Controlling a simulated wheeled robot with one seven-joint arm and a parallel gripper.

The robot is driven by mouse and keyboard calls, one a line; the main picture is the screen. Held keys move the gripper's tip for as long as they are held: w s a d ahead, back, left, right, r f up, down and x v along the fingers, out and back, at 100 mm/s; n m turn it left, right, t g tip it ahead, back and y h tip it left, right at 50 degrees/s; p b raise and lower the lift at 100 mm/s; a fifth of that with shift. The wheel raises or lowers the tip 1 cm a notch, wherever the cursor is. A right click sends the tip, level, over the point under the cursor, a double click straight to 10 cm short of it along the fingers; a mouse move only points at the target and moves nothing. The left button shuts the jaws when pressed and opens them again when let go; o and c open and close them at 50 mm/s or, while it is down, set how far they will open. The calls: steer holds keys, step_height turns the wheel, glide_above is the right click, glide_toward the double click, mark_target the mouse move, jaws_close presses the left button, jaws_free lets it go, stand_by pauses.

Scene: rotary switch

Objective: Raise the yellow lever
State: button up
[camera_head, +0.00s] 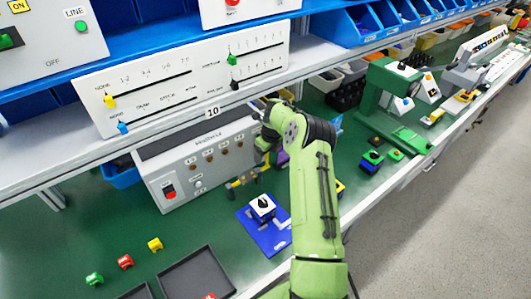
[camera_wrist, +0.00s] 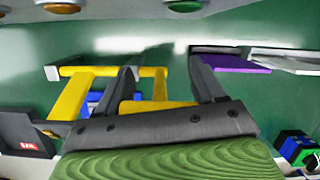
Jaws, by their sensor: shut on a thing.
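The yellow lever (camera_wrist: 160,88) is a yellow bar frame in the wrist view, with one cross part between my fingers. In the head view yellow bars (camera_head: 240,182) show low at the front of the grey control box, partly hidden by my arm.
A purple lever (camera_wrist: 235,62) lies just right of my gripper. The grey control box (camera_head: 203,160) has round buttons and a red switch. A blue base with a white rotary knob (camera_head: 263,206) stands in front. A panel of sliders (camera_head: 185,78) hangs above.

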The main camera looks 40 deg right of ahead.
steer(key=shift+f, duration=0.1)
steer(key=o, duration=1.4)
steer(key=v, duration=1.5)
steer(key=shift+r, duration=0.4)
